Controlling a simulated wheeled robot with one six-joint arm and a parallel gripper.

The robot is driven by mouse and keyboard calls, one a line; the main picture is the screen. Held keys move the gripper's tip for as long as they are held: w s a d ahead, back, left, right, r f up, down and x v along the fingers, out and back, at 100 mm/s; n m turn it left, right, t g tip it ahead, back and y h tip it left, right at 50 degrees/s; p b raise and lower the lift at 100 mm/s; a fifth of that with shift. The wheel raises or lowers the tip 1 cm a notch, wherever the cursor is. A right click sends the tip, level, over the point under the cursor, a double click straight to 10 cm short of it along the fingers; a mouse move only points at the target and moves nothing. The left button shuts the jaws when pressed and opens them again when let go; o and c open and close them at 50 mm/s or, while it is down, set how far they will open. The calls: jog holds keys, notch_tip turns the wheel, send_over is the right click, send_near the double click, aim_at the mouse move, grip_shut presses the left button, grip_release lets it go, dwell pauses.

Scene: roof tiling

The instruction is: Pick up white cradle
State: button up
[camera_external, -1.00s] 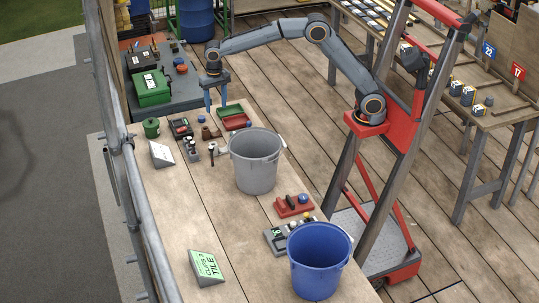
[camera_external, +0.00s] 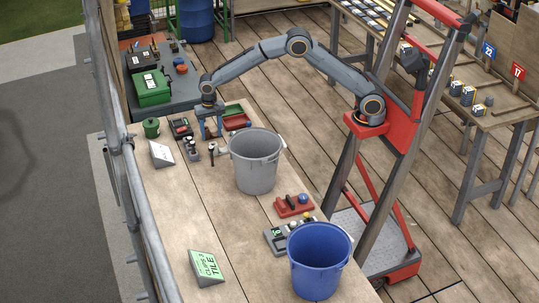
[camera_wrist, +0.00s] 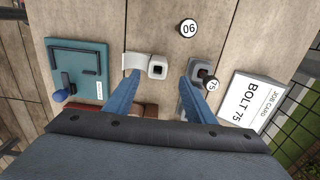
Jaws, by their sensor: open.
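In the external view my gripper (camera_external: 209,133) points down over the far end of the bench, among small parts.
A grey part with a "75" tag (camera_wrist: 201,72) is by the right finger. A round tag (camera_wrist: 188,28), a job card (camera_wrist: 253,102) and a teal fixture (camera_wrist: 78,68) lie around. A grey bucket (camera_external: 256,165) and blue bucket (camera_external: 318,265) stand on the bench.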

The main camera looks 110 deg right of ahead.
aim_at(213, 145)
jog(key=shift+s+f+p, duration=0.2)
jog(key=shift+f+p, duration=1.35)
jog(key=shift+f, duration=2.2)
jog(key=c, duration=1.2)
